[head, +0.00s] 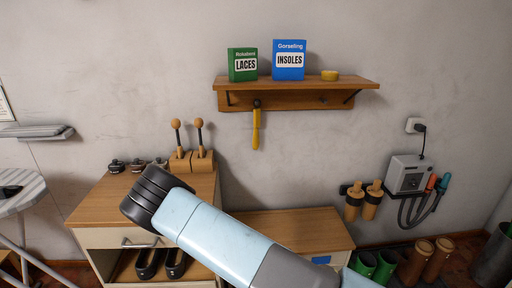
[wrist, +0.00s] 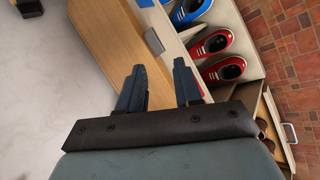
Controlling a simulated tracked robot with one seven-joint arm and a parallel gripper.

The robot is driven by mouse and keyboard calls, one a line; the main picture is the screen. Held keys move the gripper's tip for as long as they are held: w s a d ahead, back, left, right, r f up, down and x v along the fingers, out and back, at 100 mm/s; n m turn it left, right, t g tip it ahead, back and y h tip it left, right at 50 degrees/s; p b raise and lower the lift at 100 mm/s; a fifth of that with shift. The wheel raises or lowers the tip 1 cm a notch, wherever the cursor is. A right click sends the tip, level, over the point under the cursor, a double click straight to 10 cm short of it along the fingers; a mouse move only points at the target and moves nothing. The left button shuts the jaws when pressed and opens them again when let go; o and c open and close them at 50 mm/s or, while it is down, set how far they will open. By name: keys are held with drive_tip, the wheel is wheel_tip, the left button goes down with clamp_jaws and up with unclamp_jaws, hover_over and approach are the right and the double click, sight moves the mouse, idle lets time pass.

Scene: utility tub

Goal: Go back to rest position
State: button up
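My gripper (wrist: 159,84) shows in the wrist view as two dark fingers set apart, with nothing between them. Behind the gap lies the side of a wooden cabinet. In the head view my light blue arm reaches up from the bottom toward the left, its dark end in front of the wooden cabinet (head: 88,205). The fingers are hidden in the head view.
Red shoes (wrist: 224,69) and a blue shoe (wrist: 190,10) sit in an open compartment in the wrist view. A wall shelf (head: 295,97) holds a green box (head: 242,65) and a blue box (head: 288,60). A low wooden bench (head: 290,230) stands beside the arm. Boots (head: 415,262) stand at right.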

wheel_tip(320, 180, up, 36)
drive_tip(key=s+d+m+g+y, duration=0.25)
drive_tip(key=m+y, duration=0.25)
drive_tip(key=m, duration=0.4)
drive_tip(key=s+d+r+m+t, duration=0.1)
drive_tip(key=s+d+r, duration=0.3)
drive_tip(key=s+r, duration=0.7)
drive_tip(key=s+d+r+m+t, duration=0.1)
drive_tip(key=s+d+r, duration=0.4)
drive_tip(key=s+r, duration=0.6)
drive_tip(key=shift+r+m, duration=0.45)
drive_tip(key=shift+m, duration=0.45)
